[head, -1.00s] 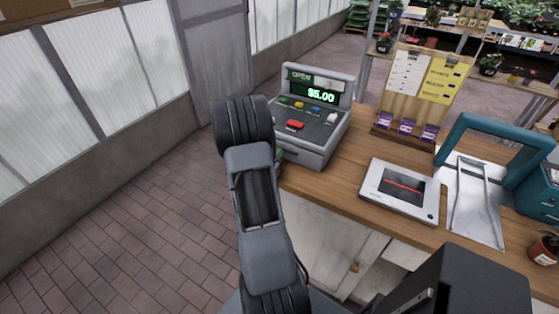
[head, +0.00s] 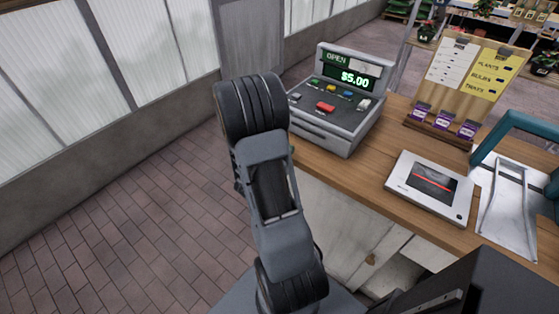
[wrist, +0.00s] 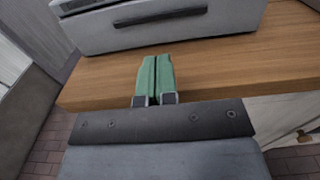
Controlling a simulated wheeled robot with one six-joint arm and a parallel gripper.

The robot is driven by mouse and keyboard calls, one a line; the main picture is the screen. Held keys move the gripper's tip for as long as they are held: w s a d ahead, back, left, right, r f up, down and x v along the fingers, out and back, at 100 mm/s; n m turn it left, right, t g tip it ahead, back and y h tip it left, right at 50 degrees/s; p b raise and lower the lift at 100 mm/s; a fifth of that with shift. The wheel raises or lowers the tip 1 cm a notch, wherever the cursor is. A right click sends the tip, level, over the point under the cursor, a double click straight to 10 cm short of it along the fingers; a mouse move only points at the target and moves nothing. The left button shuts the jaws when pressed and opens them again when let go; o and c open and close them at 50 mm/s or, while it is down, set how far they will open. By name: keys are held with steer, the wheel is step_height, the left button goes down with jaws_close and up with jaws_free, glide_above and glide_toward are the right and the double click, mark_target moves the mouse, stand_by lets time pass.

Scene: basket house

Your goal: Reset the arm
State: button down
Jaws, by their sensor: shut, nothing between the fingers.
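My gripper (wrist: 155,84) shows in the wrist view with its two green fingers pressed together and nothing between them. The fingers point at the edge of the wooden counter, toward the front of the grey cash register (wrist: 170,22); whether they touch the counter I cannot tell. In the head view my arm rises in the middle and hides the gripper. The cash register (head: 335,108) stands on the counter's left end and its display reads "$5.00". Its drawer front is closed.
The wooden counter (head: 375,160) also holds a white tablet-like device (head: 432,186), a board with notices (head: 468,78), purple packets (head: 443,121) and a teal-framed metal stand (head: 507,205). Brick floor (head: 130,225) to the left is clear, beside a windowed wall (head: 60,75).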

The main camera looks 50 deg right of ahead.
steer(key=shift+s+a, duration=0.2)
steer(key=shift+a, duration=2.1)
steer(key=s+a+f+m+g+y, duration=0.3)
steer(key=s+a+m+g+y, duration=0.55)
steer(key=m, duration=0.55)
steer(key=w+a+r+m+t+y, duration=0.2)
steer(key=w+a+r+t+y, duration=0.2)
steer(key=a, duration=0.4)
steer(key=w+a+r+m+t+y, duration=0.2)
steer(key=w+a+r+t+y, duration=0.1)
steer(key=a+r+t+y, duration=0.2)
steer(key=shift+w+a+r+m+t, duration=0.4)
steer(key=shift+a+r+t, duration=0.55)
steer(key=shift+a+r, duration=0.75)
steer(key=shift+a+f+y, duration=0.2)
steer(key=shift+f+y, duration=0.05)
